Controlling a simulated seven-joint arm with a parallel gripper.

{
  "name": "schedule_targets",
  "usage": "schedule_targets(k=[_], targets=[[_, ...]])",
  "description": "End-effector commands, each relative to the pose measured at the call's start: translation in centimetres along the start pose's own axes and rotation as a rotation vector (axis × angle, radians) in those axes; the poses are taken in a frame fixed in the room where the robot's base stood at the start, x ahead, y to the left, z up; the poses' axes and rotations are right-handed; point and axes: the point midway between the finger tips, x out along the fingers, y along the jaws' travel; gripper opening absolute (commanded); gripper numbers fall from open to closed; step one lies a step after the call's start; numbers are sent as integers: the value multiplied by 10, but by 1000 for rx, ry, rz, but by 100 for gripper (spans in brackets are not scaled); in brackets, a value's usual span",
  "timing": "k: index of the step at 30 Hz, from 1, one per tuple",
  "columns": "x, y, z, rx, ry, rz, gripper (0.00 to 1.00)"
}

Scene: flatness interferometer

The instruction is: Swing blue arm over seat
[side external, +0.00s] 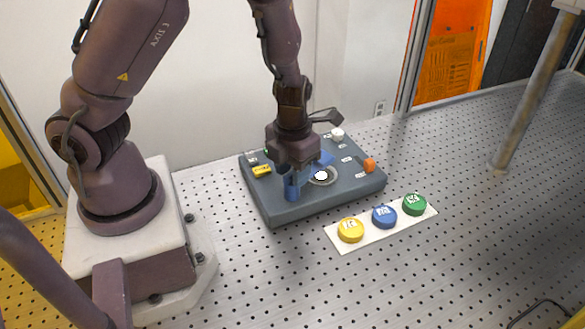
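The blue arm (291,188) stands on the grey instrument box, with a blue post at its left and a blue part (325,159) showing behind and right of my gripper. The round seat (321,175) is a pale ring with a white centre on the box top, just right of the post. My gripper (300,170) points down over the box, close to the blue arm and left of the seat. It hides the middle of the blue arm. Its fingertips are dark and small, so I cannot tell whether they grip or touch the arm.
In front lies a white strip with yellow (350,230), blue (384,216) and green (414,204) buttons.

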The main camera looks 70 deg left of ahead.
Motion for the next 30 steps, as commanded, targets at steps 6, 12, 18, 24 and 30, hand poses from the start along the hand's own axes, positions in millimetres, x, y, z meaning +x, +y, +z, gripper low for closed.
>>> schedule_targets(k=[6, 12, 18, 24, 30], targets=[[0, 0, 0, 4, 0, 2, 39], [-17, -1, 1, 8, -5, 0, 39], [-60, -2, 0, 11, -6, -4, 39], [-102, -2, 0, 9, -4, -4, 39], [-123, -1, 0, 5, -2, 0, 39]])
